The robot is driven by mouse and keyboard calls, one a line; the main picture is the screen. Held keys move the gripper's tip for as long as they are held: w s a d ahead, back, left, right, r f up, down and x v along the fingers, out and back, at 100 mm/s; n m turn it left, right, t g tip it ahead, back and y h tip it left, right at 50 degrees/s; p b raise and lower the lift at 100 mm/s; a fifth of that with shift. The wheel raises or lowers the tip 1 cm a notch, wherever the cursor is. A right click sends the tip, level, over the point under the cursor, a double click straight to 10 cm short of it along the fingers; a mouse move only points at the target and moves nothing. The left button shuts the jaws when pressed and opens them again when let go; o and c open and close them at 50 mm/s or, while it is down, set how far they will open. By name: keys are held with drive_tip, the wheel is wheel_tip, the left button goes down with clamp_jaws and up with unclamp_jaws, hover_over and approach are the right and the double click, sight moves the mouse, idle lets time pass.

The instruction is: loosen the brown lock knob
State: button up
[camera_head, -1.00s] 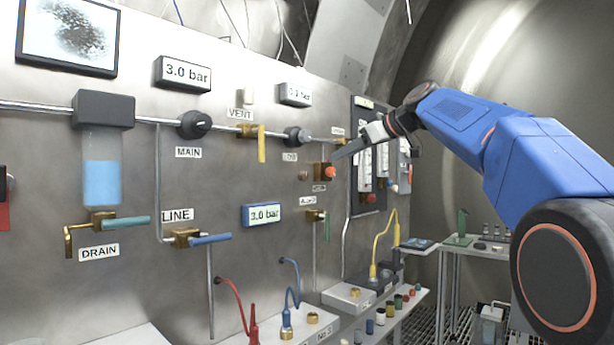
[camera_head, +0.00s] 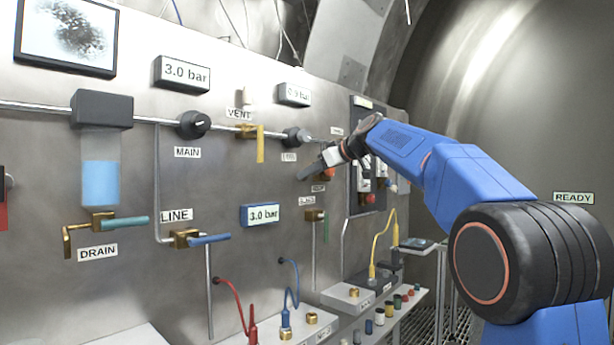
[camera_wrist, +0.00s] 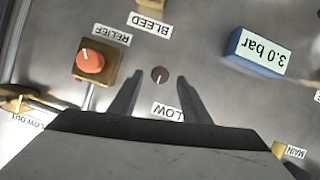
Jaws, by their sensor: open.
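The brown lock knob (camera_wrist: 159,74) is a small round disc with a pale mark on the panel, just beyond the label LOW in the wrist view. My gripper (camera_wrist: 161,84) is open, with its two fingertips on either side of the knob in that view. I cannot tell how far off the panel the fingertips are.
The orange RELIEF knob (camera_wrist: 90,61) on its brass block is close beside one finger. The BLEED valve (camera_wrist: 154,6) and a blue 3.0 bar display (camera_wrist: 256,52) are farther off. The LINE valve (camera_head: 187,238) is lower left in the head view.

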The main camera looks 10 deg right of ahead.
drive_tip(key=shift+x, duration=1.3)
drive_tip(key=c, duration=1)
drive_tip(key=shift+c, duration=0.2)
drive_tip(key=shift+m, duration=0.3)
drive_tip(key=m+g+y, duration=0.1)
drive_tip(key=m+y, duration=0.1)
drive_tip(key=m, duration=0.2)
drive_tip(key=m+y, duration=0.3)
drive_tip(key=m, duration=0.1)
drive_tip(key=d+m+g+y, duration=0.1)
drive_tip(key=m+y, duration=0.1)
drive_tip(key=m, duration=0.2)
drive_tip(key=shift+w+f+g, duration=0.3)
drive_tip(key=shift+m+y, duration=0.3)
